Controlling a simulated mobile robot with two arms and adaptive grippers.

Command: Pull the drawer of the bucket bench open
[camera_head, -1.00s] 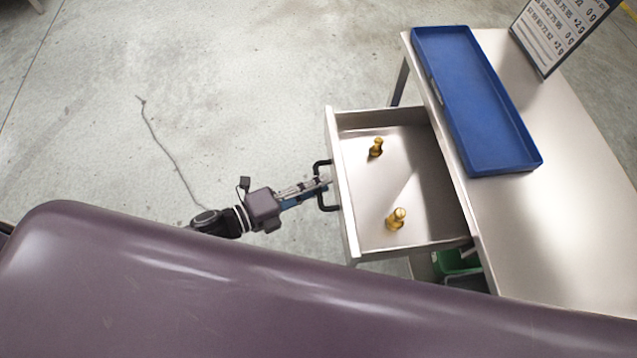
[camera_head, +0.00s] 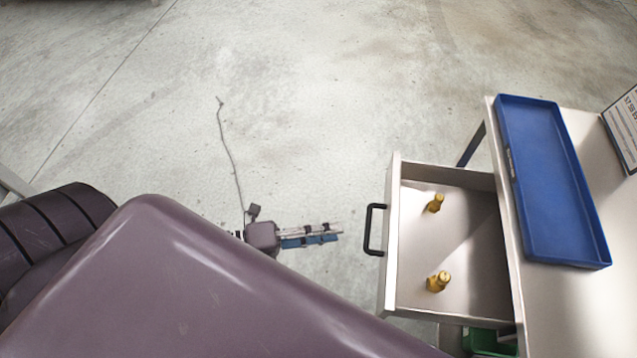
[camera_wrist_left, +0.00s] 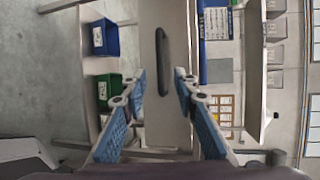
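The drawer (camera_head: 391,262) of the bucket bench (camera_head: 565,310) stands pulled out, its inside showing. Two brass weights, one farther (camera_head: 435,203) and one nearer (camera_head: 438,281), stand in it. The black bar handle (camera_head: 370,230) is on the drawer's front. My left gripper (camera_head: 338,233) is a short way left of the handle, apart from it and empty. In the left wrist view its blue-padded fingers (camera_wrist_left: 160,78) are spread, with the handle (camera_wrist_left: 160,48) ahead of them on the drawer front. My right gripper is not in view.
A blue tray (camera_head: 550,180) lies on the bench top, with a printed board (camera_head: 624,130) behind it. A green bin (camera_head: 490,343) sits under the drawer. In the left wrist view a blue bin (camera_wrist_left: 105,38) also shows.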

